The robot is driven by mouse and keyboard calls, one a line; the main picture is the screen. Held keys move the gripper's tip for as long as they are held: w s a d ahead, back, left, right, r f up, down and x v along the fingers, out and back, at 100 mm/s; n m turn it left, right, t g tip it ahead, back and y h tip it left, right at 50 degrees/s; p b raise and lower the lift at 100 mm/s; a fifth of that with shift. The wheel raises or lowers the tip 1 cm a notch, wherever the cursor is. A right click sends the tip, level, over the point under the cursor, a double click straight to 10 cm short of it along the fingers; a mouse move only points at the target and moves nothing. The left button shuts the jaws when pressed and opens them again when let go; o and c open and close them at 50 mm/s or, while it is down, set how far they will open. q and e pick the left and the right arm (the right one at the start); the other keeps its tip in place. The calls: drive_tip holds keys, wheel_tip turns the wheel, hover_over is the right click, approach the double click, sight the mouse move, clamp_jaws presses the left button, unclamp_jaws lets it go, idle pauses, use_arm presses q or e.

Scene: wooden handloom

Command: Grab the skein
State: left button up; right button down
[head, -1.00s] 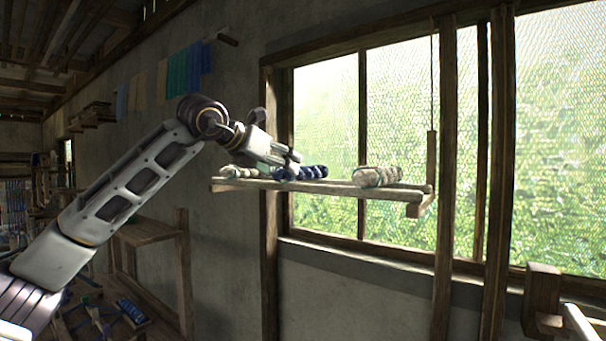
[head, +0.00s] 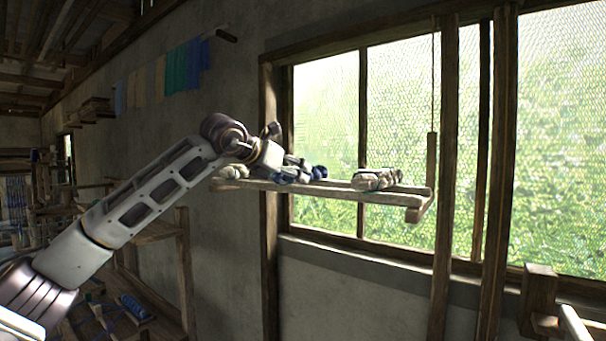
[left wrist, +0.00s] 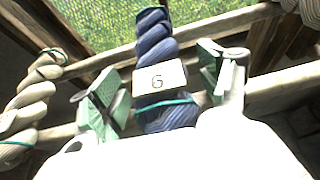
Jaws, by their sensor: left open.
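A blue twisted skein (left wrist: 157,40) with a white tag marked 6 and a green tie lies across the wooden shelf rails in the left wrist view. In the head view its blue end (head: 319,172) shows just past my left gripper (head: 302,172), which covers the rest. My left gripper (left wrist: 160,92) is open, with one green-padded finger on each side of the blue skein. A cream skein (left wrist: 28,105) lies to the left and another cream skein (head: 376,180) lies to the right on the shelf. My right gripper is not in view.
The hanging shelf (head: 340,191) is made of wooden rails in front of a mesh window (head: 400,110). A wooden post (head: 445,240) stands right of it. A lower wooden rack (head: 150,232) stands at left. The space below the shelf is open.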

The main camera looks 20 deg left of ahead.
use_arm(q)
drive_tip(key=shift+c, duration=0.3)
drive_tip(key=c, duration=1.1)
drive_tip(key=shift+r, duration=0.15)
wheel_tip(320, 180, up, 18)
drive_tip(key=shift+f, duration=0.1)
idle(0.5)
